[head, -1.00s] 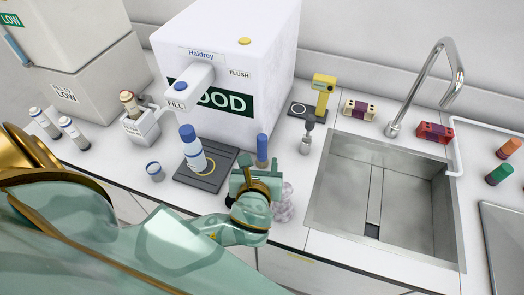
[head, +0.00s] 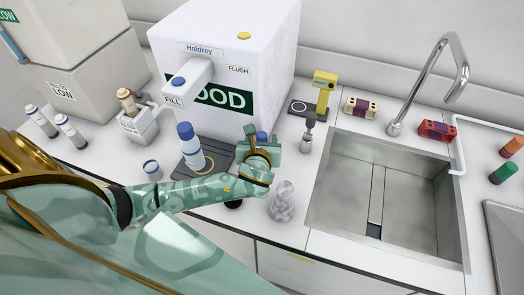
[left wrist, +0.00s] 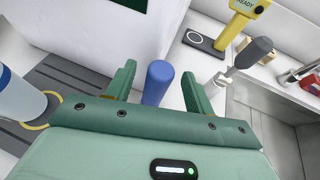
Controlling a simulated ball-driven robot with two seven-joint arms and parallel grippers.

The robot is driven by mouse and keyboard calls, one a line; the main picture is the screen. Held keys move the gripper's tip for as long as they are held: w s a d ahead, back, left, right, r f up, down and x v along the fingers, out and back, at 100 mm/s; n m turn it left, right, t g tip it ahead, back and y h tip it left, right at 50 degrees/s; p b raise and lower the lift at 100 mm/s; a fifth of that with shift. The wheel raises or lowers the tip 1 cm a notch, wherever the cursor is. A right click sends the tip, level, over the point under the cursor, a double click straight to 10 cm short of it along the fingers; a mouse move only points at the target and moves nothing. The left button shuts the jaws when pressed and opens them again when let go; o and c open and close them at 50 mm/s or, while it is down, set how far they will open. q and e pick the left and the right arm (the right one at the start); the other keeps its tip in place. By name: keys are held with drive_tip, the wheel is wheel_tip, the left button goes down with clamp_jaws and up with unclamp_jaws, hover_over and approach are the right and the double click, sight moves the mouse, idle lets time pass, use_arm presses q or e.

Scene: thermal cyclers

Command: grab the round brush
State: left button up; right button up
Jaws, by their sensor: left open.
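A smooth blue upright cylinder (head: 262,136) stands on the counter in front of the white machine. It may be the round brush's handle, but no bristles show, so I cannot tell. My left gripper (head: 264,142) is open at it. In the left wrist view the blue cylinder (left wrist: 158,82) stands between the two spread fingers (left wrist: 157,76), with visible gaps on both sides. Its lower end is hidden by the gripper. A dark-topped item with a pale stem (head: 309,134) stands to the right, apart from the gripper. My right gripper is not in view.
A blue-capped bottle (head: 190,147) stands on a dark pad (head: 215,157) left of the gripper. A marbled, bottle-like object (head: 283,203) stands near the counter's front edge. A yellow device (head: 323,92) is behind. The sink (head: 420,205) lies to the right.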

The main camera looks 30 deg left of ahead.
use_arm(q)
clamp_jaws()
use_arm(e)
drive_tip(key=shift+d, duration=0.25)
